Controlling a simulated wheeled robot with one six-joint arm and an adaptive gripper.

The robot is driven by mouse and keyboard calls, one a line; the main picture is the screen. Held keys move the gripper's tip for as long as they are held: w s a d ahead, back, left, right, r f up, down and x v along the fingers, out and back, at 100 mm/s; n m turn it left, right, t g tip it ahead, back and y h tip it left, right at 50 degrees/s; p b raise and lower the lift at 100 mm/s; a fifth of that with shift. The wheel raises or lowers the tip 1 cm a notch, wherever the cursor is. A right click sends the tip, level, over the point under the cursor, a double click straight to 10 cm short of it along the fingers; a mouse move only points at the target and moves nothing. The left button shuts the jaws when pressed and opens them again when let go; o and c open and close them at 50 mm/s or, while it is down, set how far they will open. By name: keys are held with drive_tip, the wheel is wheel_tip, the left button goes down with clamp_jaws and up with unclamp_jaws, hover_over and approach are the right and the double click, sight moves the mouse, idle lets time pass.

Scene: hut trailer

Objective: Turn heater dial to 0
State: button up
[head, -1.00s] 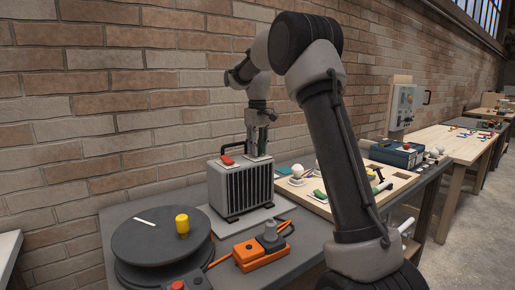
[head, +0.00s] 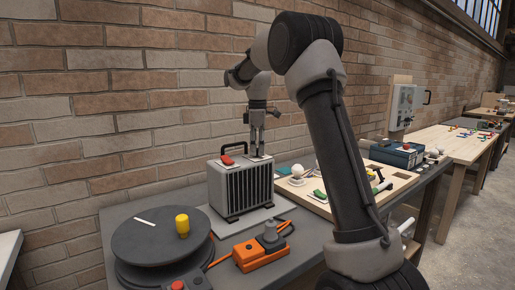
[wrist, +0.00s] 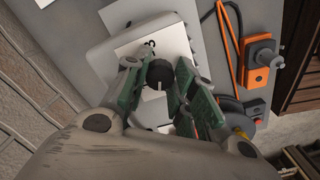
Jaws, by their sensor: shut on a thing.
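The heater (head: 240,190) is a grey box with dark vertical fins, standing on a light plate on the bench. My gripper (head: 257,154) points straight down onto its top. In the wrist view, the dark round heater dial (wrist: 159,72) sits between the two green-padded fingers of my gripper (wrist: 158,83), which are shut on it. A white pointer line on the dial points toward the bottom of the picture. A white label (wrist: 171,42) shows a "3" above the dial; the rest of its markings are hidden by the fingers. In the head view the fingers hide the dial.
A red switch (head: 227,160) sits on the heater top, left of my gripper. A dark turntable (head: 150,238) with a yellow knob (head: 182,224) stands front left. An orange box (head: 262,252) with a grey knob is in front. A wooden board (head: 330,196) with parts lies right. The brick wall is close behind.

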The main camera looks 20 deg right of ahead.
sight(257, 149)
drive_tip(key=shift+n, duration=2.3)
drive_tip(key=o, duration=1.1)
drive_tip(key=shift+c, duration=0.2)
drive_tip(key=shift+r, duration=0.1)
wheel_tip(257, 149, up, 12)
